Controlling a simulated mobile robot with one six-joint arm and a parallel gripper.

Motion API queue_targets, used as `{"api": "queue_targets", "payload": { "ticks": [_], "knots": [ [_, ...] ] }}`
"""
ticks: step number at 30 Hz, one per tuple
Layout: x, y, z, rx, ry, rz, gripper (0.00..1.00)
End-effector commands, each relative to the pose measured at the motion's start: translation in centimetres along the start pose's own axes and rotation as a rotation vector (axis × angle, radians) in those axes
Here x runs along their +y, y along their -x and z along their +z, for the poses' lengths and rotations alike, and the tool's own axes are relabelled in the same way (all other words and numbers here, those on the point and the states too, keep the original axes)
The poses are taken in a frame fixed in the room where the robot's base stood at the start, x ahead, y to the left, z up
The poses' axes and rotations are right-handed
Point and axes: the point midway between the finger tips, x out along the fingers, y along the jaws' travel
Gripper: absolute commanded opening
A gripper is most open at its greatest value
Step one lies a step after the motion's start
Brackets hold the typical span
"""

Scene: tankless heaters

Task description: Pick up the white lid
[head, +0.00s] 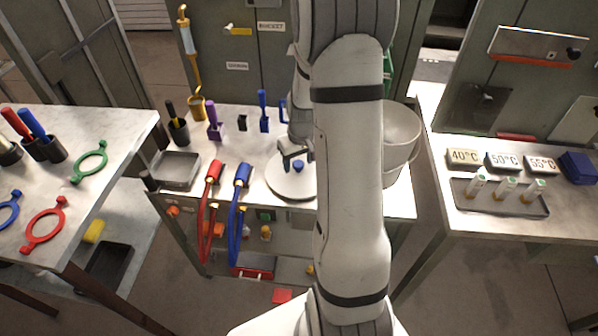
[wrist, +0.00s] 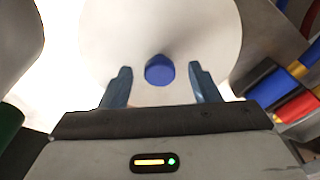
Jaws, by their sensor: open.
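The white lid (head: 284,185) is a round disc with a blue knob (head: 298,165) at its middle. It lies on the middle table, partly hidden behind my arm in the head view. In the wrist view the lid (wrist: 205,35) fills the upper middle, and its blue knob (wrist: 159,70) sits between my two fingertips. My gripper (wrist: 160,80) is open, with one finger on each side of the knob and a gap on both sides. In the head view my gripper (head: 291,160) is right over the lid.
A white bucket (head: 402,135) stands right of my arm. Red (head: 215,172) and blue (head: 242,175) hose ends lie left of the lid, and a grey tray (head: 177,168) lies farther left. Purple (head: 214,125) and blue (head: 264,118) handled items stand behind.

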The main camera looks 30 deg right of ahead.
Motion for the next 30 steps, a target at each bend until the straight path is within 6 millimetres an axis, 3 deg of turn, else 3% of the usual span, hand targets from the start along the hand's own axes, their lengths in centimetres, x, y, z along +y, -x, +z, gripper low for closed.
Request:
{"api": "queue_targets", "payload": {
  "ticks": [21,30],
  "knots": [
    [0.06,0.04,0.03,-0.001,-0.001,0.000,0.01],
    [0.09,0.08,0.02,0.000,-0.002,0.000,0.00]
  ]
}}
